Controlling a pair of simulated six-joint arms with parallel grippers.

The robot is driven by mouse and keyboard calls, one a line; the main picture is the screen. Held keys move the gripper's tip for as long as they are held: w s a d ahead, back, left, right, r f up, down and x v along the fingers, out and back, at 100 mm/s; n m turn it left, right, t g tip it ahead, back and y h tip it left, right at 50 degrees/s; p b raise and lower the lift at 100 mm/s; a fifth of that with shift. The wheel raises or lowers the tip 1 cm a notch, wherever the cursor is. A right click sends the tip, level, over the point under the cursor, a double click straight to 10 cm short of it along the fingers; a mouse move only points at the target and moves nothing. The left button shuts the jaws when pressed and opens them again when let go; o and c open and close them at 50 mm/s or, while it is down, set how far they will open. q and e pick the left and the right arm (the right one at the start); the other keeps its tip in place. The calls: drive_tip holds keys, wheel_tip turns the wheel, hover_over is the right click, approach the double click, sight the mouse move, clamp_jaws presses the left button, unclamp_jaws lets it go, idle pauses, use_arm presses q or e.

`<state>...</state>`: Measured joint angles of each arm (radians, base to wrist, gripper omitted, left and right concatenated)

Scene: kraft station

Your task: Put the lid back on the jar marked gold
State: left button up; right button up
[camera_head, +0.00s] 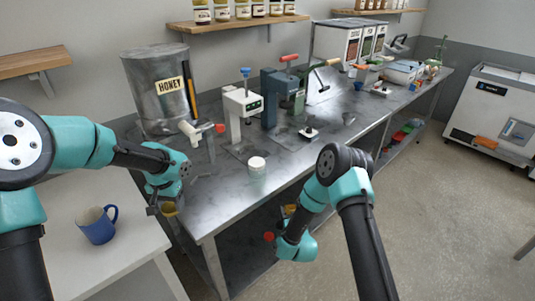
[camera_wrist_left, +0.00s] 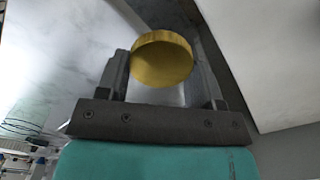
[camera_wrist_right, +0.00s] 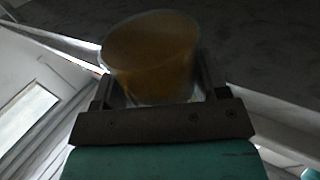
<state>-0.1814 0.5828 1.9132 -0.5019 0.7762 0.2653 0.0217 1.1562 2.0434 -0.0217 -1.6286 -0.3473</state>
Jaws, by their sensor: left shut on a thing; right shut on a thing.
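My left gripper (camera_head: 163,207) is shut on a gold-coloured round lid (camera_wrist_left: 161,62), seen between its fingers in the left wrist view. In the head view the lid (camera_head: 169,209) shows as a small yellow patch at the bench's near left corner. My right gripper (camera_wrist_right: 155,98) is shut on a clear jar with amber contents (camera_wrist_right: 152,50). In the head view that gripper (camera_head: 288,218) is low, in front of the bench's front edge, and mostly hides the jar. The lid and the jar are well apart. I cannot read any marking on the jar.
A small jar with a pale lid (camera_head: 257,165) stands on the metal bench (camera_head: 225,200) near its front edge. Behind it are a honey drum (camera_head: 158,95) and a white press (camera_head: 241,112). A blue mug (camera_head: 97,226) stands on the white table (camera_head: 125,255) at left.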

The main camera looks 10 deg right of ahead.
drive_tip(key=s+a+r+n+y, duration=0.1)
drive_tip(key=s+a+r+y, duration=0.1)
drive_tip(key=s+a+r, duration=0.2)
drive_tip(key=s+a+r+n+g+y, duration=0.1)
drive_tip(key=s+a+r+n+y, duration=0.1)
drive_tip(key=r, duration=0.8)
drive_tip(key=s+a+r+n+y, duration=0.1)
drive_tip(key=s+a+r+y, duration=0.2)
drive_tip(key=s+a+r, duration=0.2)
wheel_tip(320, 180, up, 2)
drive_tip(key=shift+s+a+n, duration=0.3)
drive_tip(key=shift+s+a, duration=0.05)
use_arm(q)
drive_tip(key=shift+d, duration=0.1)
drive_tip(key=s+d+r+m, duration=0.1)
drive_tip(key=d+r, duration=0.4)
drive_tip(key=d, duration=0.5)
drive_tip(key=s+d+r+m, duration=0.2)
drive_tip(key=d+r+m, duration=0.2)
drive_tip(key=d, duration=0.6)
drive_tip(key=s+d+r+m, duration=0.2)
drive_tip(key=d+r, duration=0.5)
drive_tip(key=d, duration=0.3)
drive_tip(key=shift+d+m, duration=0.3)
drive_tip(key=shift+m, duration=0.1)
drive_tip(key=shift+f, duration=0.1)
drive_tip(key=shift+f, duration=1.85)
